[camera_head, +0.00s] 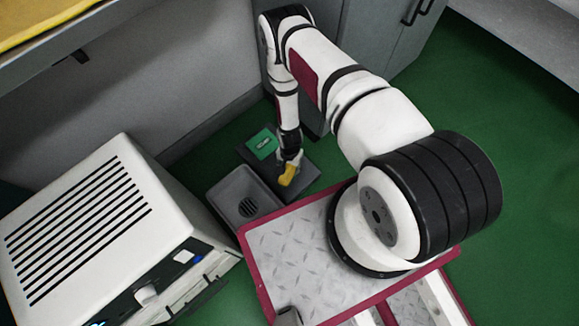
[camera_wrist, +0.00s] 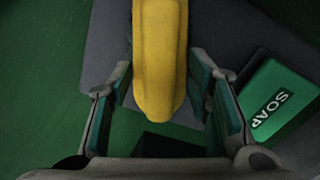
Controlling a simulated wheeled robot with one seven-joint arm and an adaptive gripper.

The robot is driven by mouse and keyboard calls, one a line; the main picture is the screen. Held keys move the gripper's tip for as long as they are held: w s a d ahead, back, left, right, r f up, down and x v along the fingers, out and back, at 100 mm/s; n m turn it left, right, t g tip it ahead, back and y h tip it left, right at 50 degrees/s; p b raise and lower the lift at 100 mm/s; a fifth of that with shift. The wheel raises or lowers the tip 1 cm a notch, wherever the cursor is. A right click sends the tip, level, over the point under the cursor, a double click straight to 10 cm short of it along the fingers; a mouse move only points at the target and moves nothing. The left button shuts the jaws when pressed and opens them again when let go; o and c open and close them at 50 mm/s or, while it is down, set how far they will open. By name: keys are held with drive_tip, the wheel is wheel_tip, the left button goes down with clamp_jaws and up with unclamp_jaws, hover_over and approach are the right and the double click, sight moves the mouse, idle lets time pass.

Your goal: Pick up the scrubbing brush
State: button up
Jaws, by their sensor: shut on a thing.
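The scrubbing brush (camera_head: 287,176) shows as a small yellow shape at the end of my arm, over the dark grey surface. In the wrist view, its rounded yellow body (camera_wrist: 160,55) runs from the top edge down between my fingers. My gripper (camera_wrist: 163,82) is shut on it, one green-padded finger on each side. In the head view, my gripper (camera_head: 291,160) points down at the brush. The brush's far end and any bristles are out of sight. I cannot tell whether it touches the surface below.
A green soap box (camera_wrist: 277,98) lies on the dark grey surface (camera_head: 305,178), right of my gripper in the wrist view. A white slatted machine (camera_head: 150,185) stands left. Grey cabinets (camera_head: 362,45) stand behind my arm.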

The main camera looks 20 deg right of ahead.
sight(291, 168)
drive_tip(key=r+p, duration=0.1)
drive_tip(key=s+r, duration=0.1)
drive_tip(key=r, duration=0.1)
drive_tip(key=shift+p, duration=0.35)
drive_tip(key=s+r+p, duration=0.1)
drive_tip(key=s+p, duration=0.3)
drive_tip(key=s, duration=1.1)
drive_tip(key=shift+d+r, duration=0.15)
drive_tip(key=shift+d, duration=0.15)
drive_tip(key=o, duration=0.6)
drive_tip(key=shift+c, duration=1.3)
